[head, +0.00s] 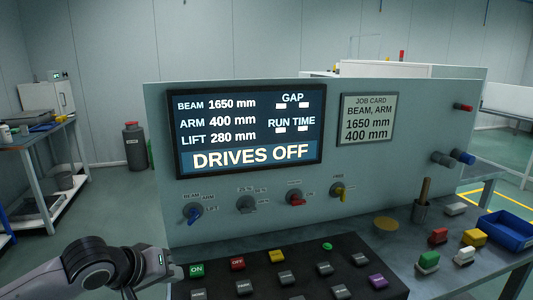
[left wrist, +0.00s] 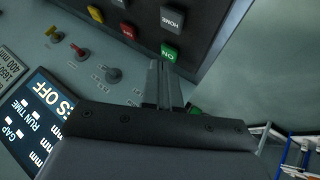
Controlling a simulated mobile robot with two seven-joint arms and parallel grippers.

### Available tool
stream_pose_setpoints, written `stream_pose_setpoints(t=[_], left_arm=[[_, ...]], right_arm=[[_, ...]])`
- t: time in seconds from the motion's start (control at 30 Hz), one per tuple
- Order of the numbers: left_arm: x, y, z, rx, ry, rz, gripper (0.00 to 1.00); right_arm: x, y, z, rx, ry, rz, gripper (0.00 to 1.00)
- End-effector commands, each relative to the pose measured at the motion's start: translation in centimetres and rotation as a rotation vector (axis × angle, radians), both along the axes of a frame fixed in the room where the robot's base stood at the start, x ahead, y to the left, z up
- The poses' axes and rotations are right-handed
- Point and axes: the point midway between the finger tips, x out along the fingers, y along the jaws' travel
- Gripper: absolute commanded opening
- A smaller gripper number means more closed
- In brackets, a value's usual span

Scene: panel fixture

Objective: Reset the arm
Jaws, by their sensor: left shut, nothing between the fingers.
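The panel's screen (head: 250,130) reads BEAM 1650 mm, ARM 400 mm, LIFT 280 mm and DRIVES OFF; the values under GAP and RUN TIME are blank blocks. The job card (head: 367,119) reads BEAM, ARM, 1650 mm, 400 mm. A blue selector knob (head: 194,212) is labelled BEAM, ARM, LIFT. The green ON button (head: 196,270) and red OFF button (head: 237,264) sit on the dark button box. My left gripper (left wrist: 163,64) is shut and empty, its tips close to the green ON button (left wrist: 169,51) in the left wrist view; contact cannot be told. My right gripper is out of view.
Other knobs (head: 296,198) line the panel's lower face. A yellow button (head: 277,256) and several grey buttons share the box. Loose coloured blocks (head: 438,236), a dark cup (head: 421,211) and a blue bin (head: 510,231) stand on the bench to the right.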

Motion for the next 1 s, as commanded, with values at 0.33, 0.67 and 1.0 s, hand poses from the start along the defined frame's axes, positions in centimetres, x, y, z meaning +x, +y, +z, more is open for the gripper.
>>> stream_pose_setpoints(t=[0.33, 0.67, 1.0], left_arm=[[-0.9, 8.5, -3.7, 0.164, -0.042, 0.041, 0.0], [-4.9, 10.8, -10.6, 0.361, -0.159, -0.142, 0.0], [-11.7, 14.2, -16.9, 0.648, -0.268, -0.386, 0.0]], right_arm=[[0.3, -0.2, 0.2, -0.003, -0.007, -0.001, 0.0], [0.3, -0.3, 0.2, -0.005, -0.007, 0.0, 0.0], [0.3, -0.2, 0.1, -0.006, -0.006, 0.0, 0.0]])
